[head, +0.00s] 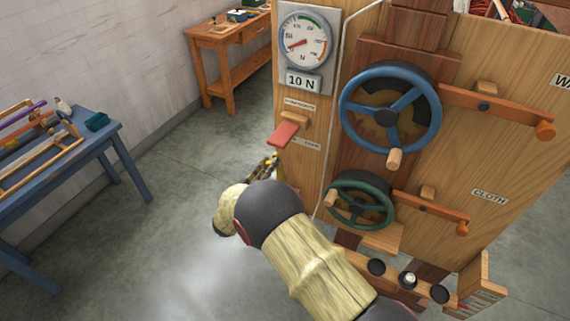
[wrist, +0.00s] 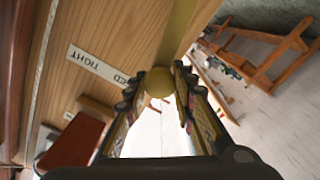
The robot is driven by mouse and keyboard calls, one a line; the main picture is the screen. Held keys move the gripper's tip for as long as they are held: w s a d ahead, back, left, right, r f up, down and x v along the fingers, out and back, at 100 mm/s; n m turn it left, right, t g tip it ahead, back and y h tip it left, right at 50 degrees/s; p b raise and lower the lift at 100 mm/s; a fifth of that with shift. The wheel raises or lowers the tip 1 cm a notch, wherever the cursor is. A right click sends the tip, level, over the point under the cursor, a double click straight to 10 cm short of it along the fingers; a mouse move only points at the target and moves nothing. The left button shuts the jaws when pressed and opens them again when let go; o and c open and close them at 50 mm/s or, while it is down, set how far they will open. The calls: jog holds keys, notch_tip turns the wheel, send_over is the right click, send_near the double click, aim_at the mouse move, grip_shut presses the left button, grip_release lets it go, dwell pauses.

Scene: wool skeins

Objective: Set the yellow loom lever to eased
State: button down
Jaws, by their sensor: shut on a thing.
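The yellow loom lever shows in the wrist view as a bar (wrist: 183,30) ending in a round knob (wrist: 160,81). My gripper (wrist: 158,82) is shut on this knob, one finger on each side. A white label (wrist: 97,64) on the wooden panel beside it reads TIGHT, with a second word partly hidden that ends in ED. In the head view my gripper (head: 267,164) is at the panel's left edge, below the red lever. My arm and the fingers hide most of the yellow lever there.
A red lever (head: 284,133) sits just above my gripper. A gauge (head: 305,45) over a 10 N plate is higher up. A blue wheel (head: 390,108) and a green wheel (head: 359,200) are to the right. A blue table (head: 110,135) stands left, with open floor between.

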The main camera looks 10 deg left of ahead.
jog(key=w+a+f+n, duration=0.2)
jog(key=a+f+n, duration=0.1)
jog(key=a, duration=0.4)
jog(key=shift+w+n+p, duration=0.25)
jog(key=shift+n+p, duration=0.15)
jog(key=shift+n, duration=0.1)
jog(key=shift+f, duration=0.1)
jog(key=c, duration=2)
grip_release()
jog(key=o, duration=0.3)
jog(key=shift+a+f, duration=0.1)
jog(key=shift+o, duration=0.7)
jog(key=shift+o, duration=0.5)
jog(key=v, duration=1.2)
